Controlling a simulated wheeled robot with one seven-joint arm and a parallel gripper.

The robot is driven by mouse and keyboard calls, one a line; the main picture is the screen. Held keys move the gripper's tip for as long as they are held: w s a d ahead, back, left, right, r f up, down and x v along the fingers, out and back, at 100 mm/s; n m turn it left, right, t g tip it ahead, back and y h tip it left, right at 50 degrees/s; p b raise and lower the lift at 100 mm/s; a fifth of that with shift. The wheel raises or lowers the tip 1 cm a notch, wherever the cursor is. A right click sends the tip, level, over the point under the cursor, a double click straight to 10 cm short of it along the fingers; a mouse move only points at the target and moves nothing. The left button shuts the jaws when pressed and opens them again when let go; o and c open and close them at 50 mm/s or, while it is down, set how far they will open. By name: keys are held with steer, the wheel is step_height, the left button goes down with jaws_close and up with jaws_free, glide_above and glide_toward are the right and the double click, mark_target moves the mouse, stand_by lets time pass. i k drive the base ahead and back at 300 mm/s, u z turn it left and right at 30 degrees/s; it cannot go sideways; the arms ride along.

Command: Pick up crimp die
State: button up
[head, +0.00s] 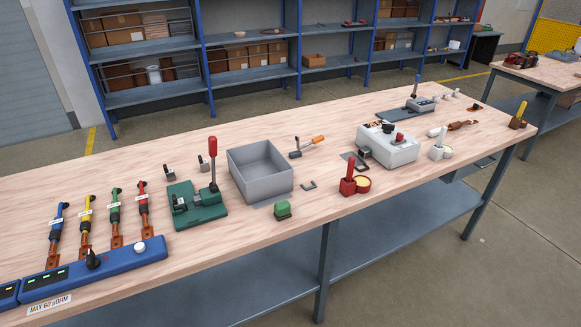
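No piece is clearly marked as the crimp die. Two small grey metal blocks, one on the left (169,173) and one on the right (203,163), stand behind the green-based lever press (198,212) and could be dies. A small green block (282,210) sits near the table's front edge, in front of the grey bin; I cannot tell whether it is a die. The press has an upright red-handled lever. My gripper is not in view.
The wooden workbench (110,180) holds an open grey bin (268,188), a white machine (388,148), a red holder (348,187) and a blue panel (100,268) with several coloured cables. Blue shelves (250,75) stand behind.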

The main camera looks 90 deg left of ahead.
mark_target(179, 203)
steer(key=u, duration=3.8)
steer(key=i, duration=1.65)
